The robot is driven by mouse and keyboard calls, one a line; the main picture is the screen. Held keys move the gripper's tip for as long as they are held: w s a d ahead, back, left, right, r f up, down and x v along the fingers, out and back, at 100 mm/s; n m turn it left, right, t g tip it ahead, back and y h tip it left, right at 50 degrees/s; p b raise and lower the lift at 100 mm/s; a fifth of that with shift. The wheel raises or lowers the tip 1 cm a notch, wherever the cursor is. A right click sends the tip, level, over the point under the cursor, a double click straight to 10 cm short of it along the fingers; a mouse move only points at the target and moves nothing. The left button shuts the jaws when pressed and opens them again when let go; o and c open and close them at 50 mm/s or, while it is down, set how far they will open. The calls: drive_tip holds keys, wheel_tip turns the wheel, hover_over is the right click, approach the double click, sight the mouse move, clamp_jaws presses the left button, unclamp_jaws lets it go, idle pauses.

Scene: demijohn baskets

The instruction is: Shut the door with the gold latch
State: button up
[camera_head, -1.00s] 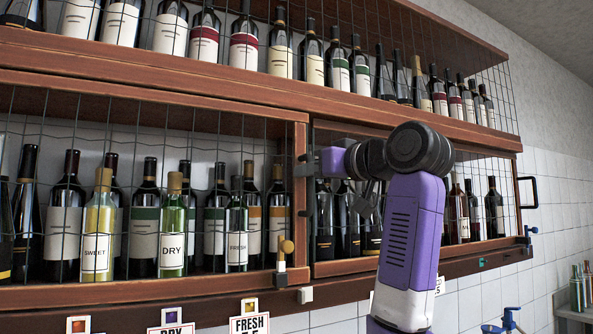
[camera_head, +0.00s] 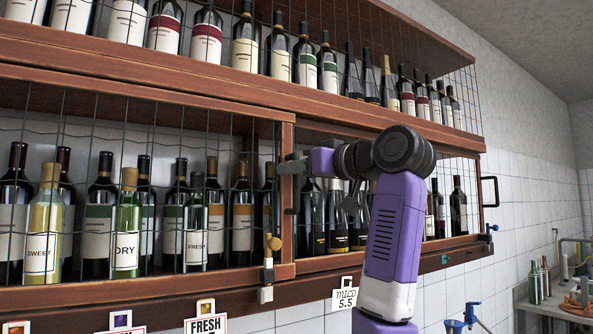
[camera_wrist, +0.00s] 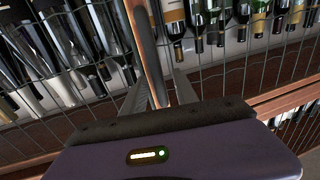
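The gold latch (camera_head: 272,243) sits at the lower right corner of the left mesh door. That door has a wooden frame (camera_head: 286,236) with wire mesh in front of several bottles. I cannot tell how far it stands from the cabinet. My gripper (camera_head: 292,166) is at the upper part of the door's right upright. In the wrist view, the two fingers of my gripper (camera_wrist: 160,95) stand apart, with a wooden upright (camera_wrist: 146,50) showing between them. I cannot tell whether they touch it. My wrist hides part of the neighbouring door.
To the right is another mesh door with a black handle (camera_head: 489,191) and a blue latch (camera_head: 491,229). A bottle shelf (camera_head: 250,88) runs above. Price tags, one a MILD tag (camera_head: 345,294), hang along the lower ledge. A blue tap (camera_head: 472,312) is low at right.

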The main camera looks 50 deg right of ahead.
drive_tip(key=s+b, duration=0.2)
drive_tip(key=s, duration=0.5)
drive_tip(key=shift+s+a+b, duration=0.3)
drive_tip(key=shift+s+b, duration=0.05)
drive_tip(key=shift+s, duration=0.05)
